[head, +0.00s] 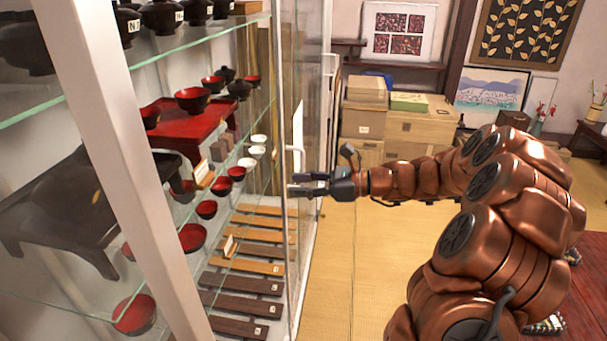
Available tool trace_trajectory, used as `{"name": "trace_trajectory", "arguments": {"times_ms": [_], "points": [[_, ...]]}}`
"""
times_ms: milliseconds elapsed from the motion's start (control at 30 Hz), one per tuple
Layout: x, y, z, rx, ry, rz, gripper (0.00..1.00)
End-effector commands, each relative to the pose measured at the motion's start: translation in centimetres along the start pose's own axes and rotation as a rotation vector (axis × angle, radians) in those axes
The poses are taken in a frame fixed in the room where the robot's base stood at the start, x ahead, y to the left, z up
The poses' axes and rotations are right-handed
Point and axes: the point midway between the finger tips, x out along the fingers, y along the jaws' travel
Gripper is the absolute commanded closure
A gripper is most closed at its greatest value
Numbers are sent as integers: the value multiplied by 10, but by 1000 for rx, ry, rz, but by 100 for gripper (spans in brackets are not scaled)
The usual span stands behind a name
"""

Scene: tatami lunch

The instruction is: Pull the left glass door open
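A tall glass-fronted display cabinet with a pale frame (128,150) fills the left of the head view. A clear glass door panel (309,60) with a thin pale edge stands upright at the cabinet's right side. A long pale bar handle (336,75) shows on the glass front at the right. My gripper (291,184) reaches in from the right at the glass, near a pale upright edge. Its two dark fingers lie one above the other with a gap between them. I cannot tell whether they touch the door or a handle.
Glass shelves hold red and black bowls (192,237), a red stand (185,130) and wooden slats (240,283) close behind the glass. Cardboard boxes (422,124) are stacked at the back. The tatami floor (345,265) beside the cabinet is clear.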

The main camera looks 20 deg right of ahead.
Motion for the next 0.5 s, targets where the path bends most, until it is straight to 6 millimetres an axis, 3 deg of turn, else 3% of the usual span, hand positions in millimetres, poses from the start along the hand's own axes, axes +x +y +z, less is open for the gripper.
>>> {"name": "trace_trajectory", "arguments": {"times_ms": [100, 300, 500], "points": [[-28, -34, -19, 85, -52, -111, 63], [-58, -64, -33, 159, -103, -213, 63], [-53, -71, -33, 173, -114, -229, 63]]}}
